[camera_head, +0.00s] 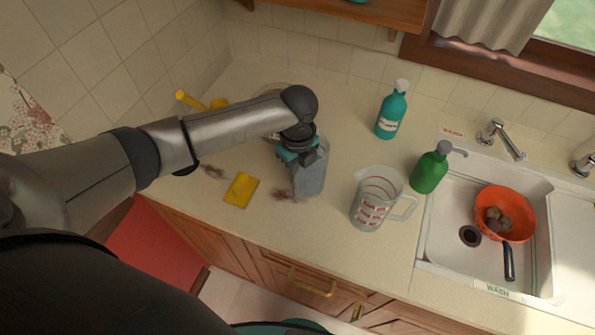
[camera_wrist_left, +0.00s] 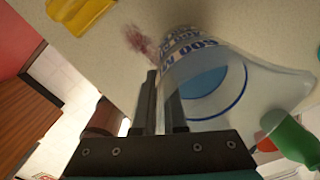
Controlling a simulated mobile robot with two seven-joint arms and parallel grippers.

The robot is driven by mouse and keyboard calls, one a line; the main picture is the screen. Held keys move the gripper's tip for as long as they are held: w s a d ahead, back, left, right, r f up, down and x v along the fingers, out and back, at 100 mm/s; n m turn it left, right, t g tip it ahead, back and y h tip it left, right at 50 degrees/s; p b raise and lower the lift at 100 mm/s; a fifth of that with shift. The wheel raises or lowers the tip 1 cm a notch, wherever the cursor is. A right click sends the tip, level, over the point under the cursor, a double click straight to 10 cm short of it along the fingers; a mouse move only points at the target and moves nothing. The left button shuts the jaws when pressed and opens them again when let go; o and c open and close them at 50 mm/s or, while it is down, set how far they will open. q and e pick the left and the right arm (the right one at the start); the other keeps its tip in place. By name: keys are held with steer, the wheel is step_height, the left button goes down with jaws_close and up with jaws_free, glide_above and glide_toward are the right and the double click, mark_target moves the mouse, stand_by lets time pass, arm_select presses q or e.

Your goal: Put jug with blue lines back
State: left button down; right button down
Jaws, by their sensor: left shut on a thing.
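The clear jug with blue lines (camera_head: 313,175) is at the middle of the counter in the head view. It also shows close up in the left wrist view (camera_wrist_left: 205,75), with blue markings on its side. My left gripper (camera_head: 299,158) comes down from above and is shut on this jug, partly hiding it. Its fingers also show in the left wrist view (camera_wrist_left: 163,105), against the jug's wall. I cannot tell whether the jug's base touches the counter. A similar jug with red lines (camera_head: 372,208) stands to its right. My right gripper is not in view.
A yellow sponge (camera_head: 241,190) lies left of the jug, near reddish-brown stains (camera_head: 283,194). A teal bottle (camera_head: 391,112) stands behind and a green pump bottle (camera_head: 430,168) beside the sink (camera_head: 455,262). An orange colander (camera_head: 503,213) sits in the sink. The counter's back middle is clear.

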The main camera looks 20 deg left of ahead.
arm_select(q)
steer(key=c, duration=1.4)
jaws_free()
steer(key=shift+f, duration=0.15)
steer(key=o, duration=0.4)
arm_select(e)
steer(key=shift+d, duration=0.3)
arm_select(q)
step_height(320, 180, up, 12)
steer(key=shift+r+p, duration=0.25)
steer(key=shift+p, duration=0.15)
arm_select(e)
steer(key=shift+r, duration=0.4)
